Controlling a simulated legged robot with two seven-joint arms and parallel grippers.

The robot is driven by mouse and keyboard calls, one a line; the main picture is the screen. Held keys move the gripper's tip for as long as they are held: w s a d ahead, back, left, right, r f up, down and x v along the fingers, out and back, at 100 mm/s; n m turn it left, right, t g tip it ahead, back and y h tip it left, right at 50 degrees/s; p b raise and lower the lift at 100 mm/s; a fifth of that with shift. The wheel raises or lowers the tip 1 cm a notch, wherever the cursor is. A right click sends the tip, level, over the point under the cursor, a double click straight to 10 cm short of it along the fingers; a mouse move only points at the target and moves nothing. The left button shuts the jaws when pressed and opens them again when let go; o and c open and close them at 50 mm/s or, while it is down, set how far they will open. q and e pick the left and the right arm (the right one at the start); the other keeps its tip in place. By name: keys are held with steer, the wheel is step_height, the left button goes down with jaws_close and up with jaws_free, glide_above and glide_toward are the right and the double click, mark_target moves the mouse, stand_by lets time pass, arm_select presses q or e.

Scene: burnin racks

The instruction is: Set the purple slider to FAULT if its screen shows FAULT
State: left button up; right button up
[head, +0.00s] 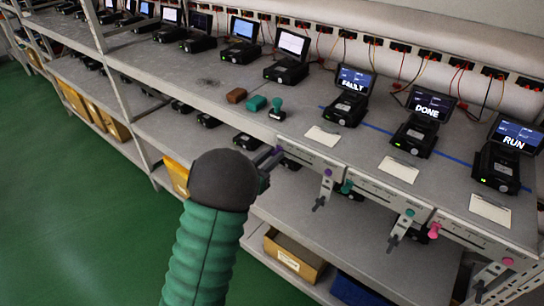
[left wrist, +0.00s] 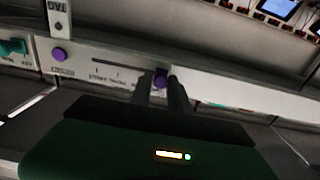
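A purple knob (left wrist: 160,78) sits at one end of a slotted slider rail on the shelf's front edge. My left gripper (left wrist: 160,88) has its two fingers close on either side of this knob. In the head view my left gripper (head: 270,160) is at the rail's left end, partly hidden by its dark wrist. A second purple knob (head: 327,172) is at the rail's right end; it also shows in the left wrist view (left wrist: 60,54). My right gripper is not in view.
To the right, further screens read DONE (head: 431,104) and RUN (head: 517,134), above rails with teal (head: 410,212) and pink (head: 434,230) knobs. Grey levers hang below the rails. A green stamp (head: 277,109) and small blocks stand on the shelf. Boxes sit below.

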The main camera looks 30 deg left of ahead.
arm_select(q)
steer(key=shift+a, duration=0.1)
jaws_close()
steer(key=shift+f, duration=0.1)
stand_by(0.9)
